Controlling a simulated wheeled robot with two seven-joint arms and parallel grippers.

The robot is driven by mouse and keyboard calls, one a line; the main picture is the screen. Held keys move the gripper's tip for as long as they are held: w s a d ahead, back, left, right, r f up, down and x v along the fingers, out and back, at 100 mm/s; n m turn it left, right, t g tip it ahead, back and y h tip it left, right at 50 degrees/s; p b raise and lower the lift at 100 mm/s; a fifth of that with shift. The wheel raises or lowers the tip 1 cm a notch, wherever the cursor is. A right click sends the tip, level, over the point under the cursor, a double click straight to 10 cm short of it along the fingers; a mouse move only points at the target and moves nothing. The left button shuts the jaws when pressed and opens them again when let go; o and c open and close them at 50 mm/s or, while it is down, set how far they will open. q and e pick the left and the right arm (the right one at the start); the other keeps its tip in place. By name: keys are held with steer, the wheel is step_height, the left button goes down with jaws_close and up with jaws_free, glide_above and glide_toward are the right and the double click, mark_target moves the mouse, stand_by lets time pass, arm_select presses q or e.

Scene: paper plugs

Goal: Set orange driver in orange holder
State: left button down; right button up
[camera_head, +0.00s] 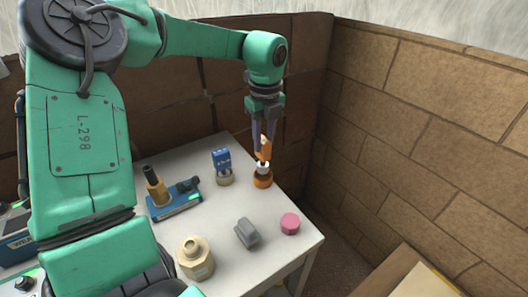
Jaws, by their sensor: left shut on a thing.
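The orange driver (264,149) is upright in my left gripper (264,143) at the far right part of the table. My left gripper points down and is shut on the driver's upper part. The orange holder (263,181) stands on the table directly below the driver. A pale band shows between the driver's orange body and the holder. I cannot tell whether the driver's lower end is inside the holder or just above it. My right gripper is not in view.
Brick walls (420,110) close the back and right.

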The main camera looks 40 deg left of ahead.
mark_target(264, 152)
arm_select(q)
step_height(264, 152, down, 4)
steer(key=shift+s+d+f, duration=0.1)
steer(key=shift+f, duration=0.15)
steer(key=c, duration=0.9)
jaws_free()
steer(key=o, duration=0.3)
steer(key=shift+r, duration=0.25)
steer(key=r, duration=0.6)
steer(key=r+b, duration=0.1)
steer(key=r, duration=0.5)
steer(key=shift+d, duration=0.2)
steer(key=shift+f, duration=0.1)
